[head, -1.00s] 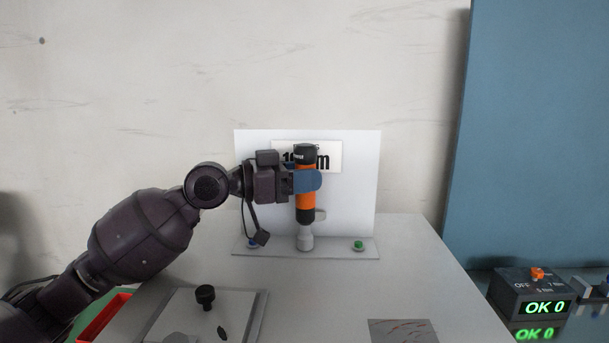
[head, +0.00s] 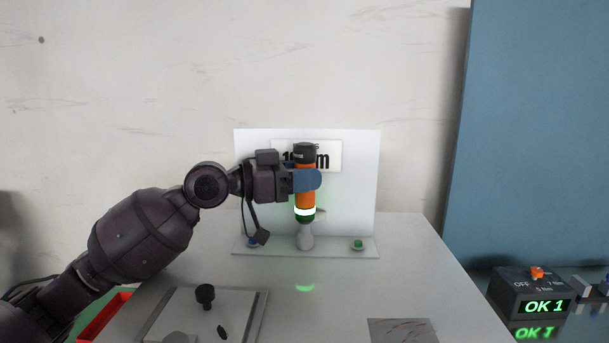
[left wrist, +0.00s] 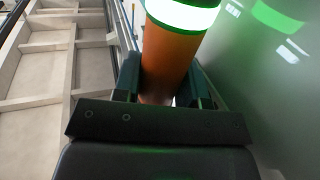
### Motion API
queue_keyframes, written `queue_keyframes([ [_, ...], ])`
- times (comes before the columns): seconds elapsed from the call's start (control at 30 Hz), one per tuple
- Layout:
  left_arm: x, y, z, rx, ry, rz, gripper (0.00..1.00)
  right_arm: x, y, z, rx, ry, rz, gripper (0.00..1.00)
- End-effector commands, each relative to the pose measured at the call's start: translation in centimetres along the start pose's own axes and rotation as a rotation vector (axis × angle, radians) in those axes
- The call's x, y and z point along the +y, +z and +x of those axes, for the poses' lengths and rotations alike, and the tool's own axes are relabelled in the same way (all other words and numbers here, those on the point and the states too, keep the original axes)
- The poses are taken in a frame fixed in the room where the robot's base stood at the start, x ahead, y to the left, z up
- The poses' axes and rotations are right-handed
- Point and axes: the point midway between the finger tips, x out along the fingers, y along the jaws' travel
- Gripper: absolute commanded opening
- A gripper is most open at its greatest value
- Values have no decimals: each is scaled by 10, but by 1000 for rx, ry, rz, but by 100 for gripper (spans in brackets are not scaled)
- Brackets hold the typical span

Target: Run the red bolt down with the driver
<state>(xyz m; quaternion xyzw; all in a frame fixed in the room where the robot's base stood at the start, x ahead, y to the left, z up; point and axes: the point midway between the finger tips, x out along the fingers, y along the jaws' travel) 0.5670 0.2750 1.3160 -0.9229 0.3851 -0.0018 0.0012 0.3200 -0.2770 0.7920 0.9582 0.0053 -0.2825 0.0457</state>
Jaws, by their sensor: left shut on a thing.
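My left gripper (head: 307,181) is shut on the orange and black driver (head: 305,201) and holds it upright in front of the white back panel. A ring near the driver's lower end glows bright green. Its grey socket end (head: 305,237) points down at the middle of the plate's base (head: 330,252), between a blue bolt (head: 253,244) and a green bolt (head: 358,245). The red bolt is not visible; the socket covers the middle spot. In the left wrist view the driver (left wrist: 170,60) sits between both fingers. My right gripper is not in view.
A controller box (head: 522,293) at the right has an orange knob and a display reading OK 1. A grey plate with a black knob (head: 205,293) lies at the table's front left, near a red bin (head: 103,316). A scratched patch (head: 403,331) lies front right.

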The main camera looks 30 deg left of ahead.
Motion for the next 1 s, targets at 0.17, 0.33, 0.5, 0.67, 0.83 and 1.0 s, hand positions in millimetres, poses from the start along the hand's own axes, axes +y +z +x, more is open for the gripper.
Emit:
queue_keyframes([
  [0.17, 1, 5, 1, -3, 4, -10, 10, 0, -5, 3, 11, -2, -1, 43],
  [0.33, 2, 1, 1, -3, 4, -10, 10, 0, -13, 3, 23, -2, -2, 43],
  [0.5, 1, -10, 1, -1, 3, -6, 10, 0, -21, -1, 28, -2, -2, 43],
  [0.67, 1, -18, 0, 0, 2, -4, 10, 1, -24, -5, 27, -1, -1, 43],
  [0.83, 0, -27, 0, 0, 2, -3, 10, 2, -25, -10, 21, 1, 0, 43],
  [1.0, 0, -35, 0, 0, 2, -2, 10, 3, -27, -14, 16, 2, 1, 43],
])
